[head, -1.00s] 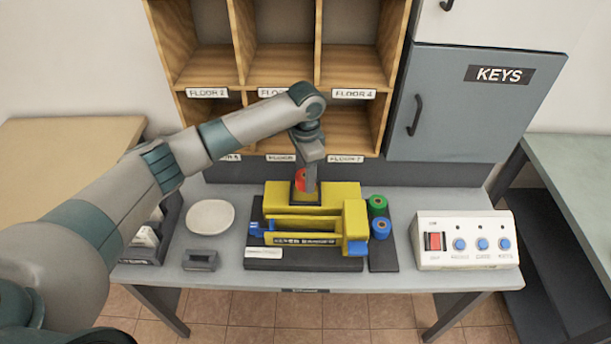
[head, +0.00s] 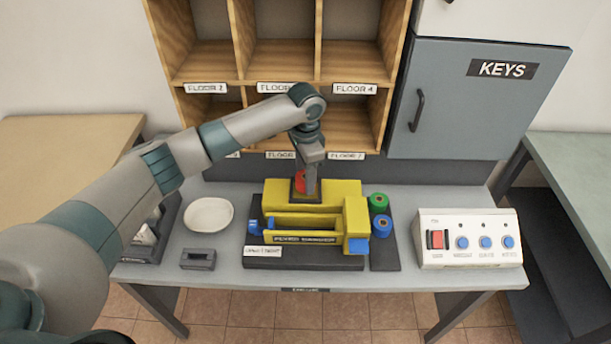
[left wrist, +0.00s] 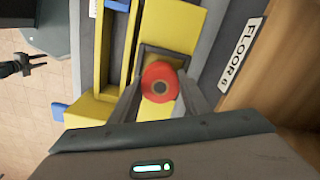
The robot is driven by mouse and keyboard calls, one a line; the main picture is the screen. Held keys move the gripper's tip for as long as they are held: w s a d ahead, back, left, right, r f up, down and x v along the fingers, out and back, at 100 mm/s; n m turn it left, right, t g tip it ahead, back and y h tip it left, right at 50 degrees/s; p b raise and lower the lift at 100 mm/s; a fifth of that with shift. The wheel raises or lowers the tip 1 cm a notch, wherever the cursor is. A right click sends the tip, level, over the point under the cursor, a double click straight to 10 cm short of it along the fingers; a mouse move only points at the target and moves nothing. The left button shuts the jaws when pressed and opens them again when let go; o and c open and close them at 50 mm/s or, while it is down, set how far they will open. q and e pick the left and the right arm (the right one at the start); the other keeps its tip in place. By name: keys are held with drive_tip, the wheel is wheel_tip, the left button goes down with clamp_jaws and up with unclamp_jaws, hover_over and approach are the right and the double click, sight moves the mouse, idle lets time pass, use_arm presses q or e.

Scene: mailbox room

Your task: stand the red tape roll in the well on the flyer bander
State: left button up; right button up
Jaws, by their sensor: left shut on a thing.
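The red tape roll (head: 300,181) is at the dark well (head: 304,195) on top of the back part of the yellow flyer bander (head: 345,194). My left gripper (head: 311,180) points down there and is shut on the roll. I cannot tell whether the roll touches the well's bottom. My right gripper (left wrist: 35,64) shows small at the left wrist view's left edge, with its fingers apart and empty.
Green (head: 378,201) and blue (head: 382,225) rolls stand on a dark mat right of the bander. A white dish (head: 208,214) and a small grey holder (head: 197,259) are to the left. A button box (head: 468,240) stands at right. Wooden pigeonholes (head: 282,65) rise behind.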

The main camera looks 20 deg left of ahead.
use_arm(q)
drive_tip(key=shift+p, duration=0.3)
drive_tip(key=shift+f, duration=0.2)
drive_tip(key=shift+f, duration=0.55)
drive_tip(key=shift+s+f, duration=0.1)
drive_tip(key=shift+s, duration=0.05)
